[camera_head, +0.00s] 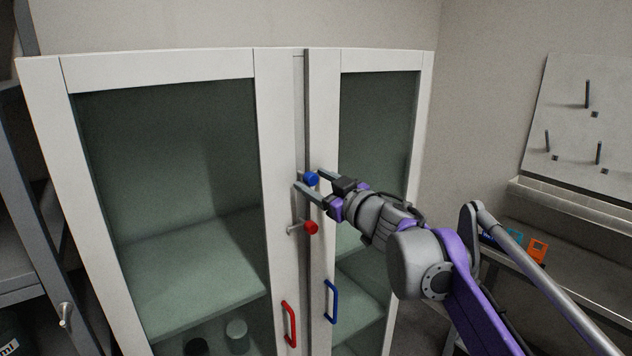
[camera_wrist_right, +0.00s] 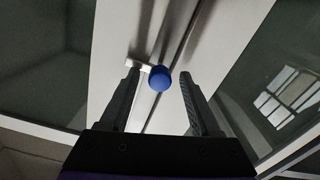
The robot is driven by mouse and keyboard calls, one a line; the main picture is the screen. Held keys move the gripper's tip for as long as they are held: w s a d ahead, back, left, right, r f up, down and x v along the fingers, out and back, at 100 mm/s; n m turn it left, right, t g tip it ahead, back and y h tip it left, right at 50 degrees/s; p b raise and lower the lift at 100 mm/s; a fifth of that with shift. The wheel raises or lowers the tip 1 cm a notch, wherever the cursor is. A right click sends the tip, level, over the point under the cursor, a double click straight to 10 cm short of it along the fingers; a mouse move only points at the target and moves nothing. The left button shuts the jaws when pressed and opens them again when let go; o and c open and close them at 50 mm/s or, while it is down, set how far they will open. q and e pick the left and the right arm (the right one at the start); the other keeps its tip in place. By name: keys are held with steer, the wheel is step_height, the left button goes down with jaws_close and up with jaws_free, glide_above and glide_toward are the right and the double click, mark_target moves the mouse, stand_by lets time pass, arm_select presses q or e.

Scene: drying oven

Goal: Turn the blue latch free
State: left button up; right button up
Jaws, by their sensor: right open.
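The blue latch (camera_head: 311,179) sits on the white cabinet's centre frame, above a red latch (camera_head: 311,227). My right gripper (camera_head: 308,180) is open, with one finger above and one below the blue latch in the head view. I cannot tell whether either finger touches the knob. The left gripper is not in view.
A red handle (camera_head: 289,324) and a blue handle (camera_head: 331,301) are on the two glass doors below. Containers (camera_head: 237,337) stand inside, low on the left. A pegboard (camera_head: 580,120) and a bench with small coloured items (camera_head: 537,251) are at the right.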

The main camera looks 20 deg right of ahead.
steer(key=shift+c, duration=0.3)
jaws_close()
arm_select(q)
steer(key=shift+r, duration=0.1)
arm_select(e)
steer(key=n+p, duration=0.1)
steer(key=n, duration=0.3)
steer(key=shift+r+n, duration=0.1)
steer(key=shift+n, duration=0.2)
steer(key=n+p, duration=0.1)
steer(key=n, duration=0.3)
steer(key=shift+n, duration=0.3)
steer(key=n+p, duration=0.1)
steer(key=n, duration=0.3)
steer(key=shift+n+p, duration=0.3)
steer(key=shift+p, duration=0.05)
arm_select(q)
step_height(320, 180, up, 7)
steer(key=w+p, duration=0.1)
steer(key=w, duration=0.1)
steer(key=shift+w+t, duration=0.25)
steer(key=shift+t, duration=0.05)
arm_select(e)
steer(key=shift+n, duration=2.1)
